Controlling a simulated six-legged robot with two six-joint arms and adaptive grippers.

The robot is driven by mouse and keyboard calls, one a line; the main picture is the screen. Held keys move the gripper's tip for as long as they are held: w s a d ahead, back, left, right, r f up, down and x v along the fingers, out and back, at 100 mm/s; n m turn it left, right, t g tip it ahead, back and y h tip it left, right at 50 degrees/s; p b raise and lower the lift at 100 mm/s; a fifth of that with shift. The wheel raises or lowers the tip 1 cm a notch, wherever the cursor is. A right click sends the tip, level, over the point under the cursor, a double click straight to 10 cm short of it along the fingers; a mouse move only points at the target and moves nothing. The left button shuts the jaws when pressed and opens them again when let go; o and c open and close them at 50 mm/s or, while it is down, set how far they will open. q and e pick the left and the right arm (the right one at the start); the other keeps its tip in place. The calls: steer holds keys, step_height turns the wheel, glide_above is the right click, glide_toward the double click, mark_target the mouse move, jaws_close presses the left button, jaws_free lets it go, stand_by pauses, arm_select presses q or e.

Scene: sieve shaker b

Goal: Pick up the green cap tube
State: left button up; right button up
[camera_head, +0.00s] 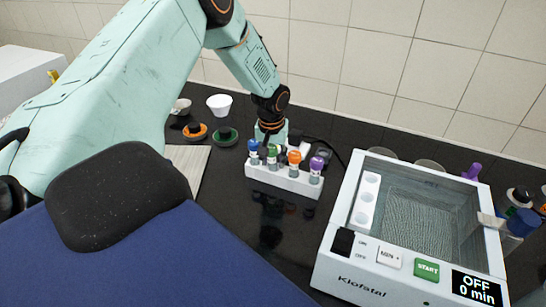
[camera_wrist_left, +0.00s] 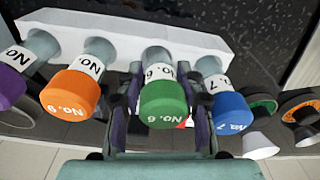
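The green cap tube (camera_head: 272,151) stands in a white rack (camera_head: 284,183) between the blue cap tube (camera_head: 253,146) and the orange cap tube (camera_head: 294,158). A purple cap tube (camera_head: 316,164) is at the rack's right end. In the left wrist view the green cap (camera_wrist_left: 163,104), marked No. 6, sits in the middle. My left gripper (camera_wrist_left: 160,110) has one finger on each side of it, looks open, and shows no clear grip. In the head view the gripper (camera_head: 270,137) is behind the tubes and partly hidden by them. My right gripper is not in view.
The Kiofatal machine (camera_head: 347,270), with an open basin and a display reading OFF 0 min, stands to the right. A white bowl (camera_head: 219,103) and round orange (camera_head: 195,131) and green (camera_head: 224,136) pieces lie left of the rack. Dark counter in front of the rack is clear.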

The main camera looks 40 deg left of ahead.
arm_select(q)
steer(key=shift+s+d+r, duration=0.15)
steer(key=shift+d+r, duration=0.1)
steer(key=shift+d, duration=0.15)
steer(key=shift+c, duration=0.7)
steer(key=shift+a+f, duration=0.15)
steer(key=shift+a, duration=0.05)
steer(key=c, duration=0.4)
steer(key=shift+c, duration=1)
jaws_close()
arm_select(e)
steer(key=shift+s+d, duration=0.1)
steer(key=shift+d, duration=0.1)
arm_select(q)
steer(key=shift+d, duration=0.1)
